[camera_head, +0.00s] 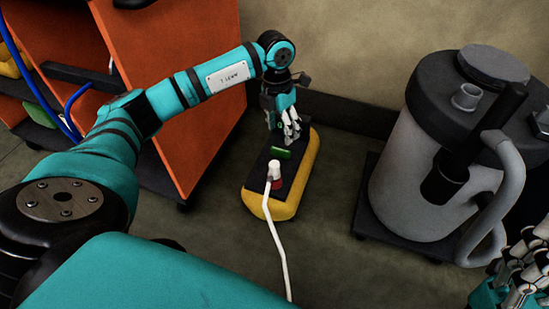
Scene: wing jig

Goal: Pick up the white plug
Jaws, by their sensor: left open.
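The white plug (274,172) stands on a yellow and black box (300,165) on the floor, at a reddish spot on its top. A white cable (277,240) runs from the plug down out of the picture's bottom edge. My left gripper (291,134) is open and empty, pointing down over the far part of the box. It is behind the plug and apart from it. My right gripper (518,275) shows only in part at the bottom right corner, far from the plug; its jaw state is unclear.
A small green piece (281,153) lies on the box between the plug and my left gripper. An orange cabinet (190,105) stands at the left. A large grey canister vacuum (425,165) with a hose stands at the right. Bare floor surrounds the box's near end.

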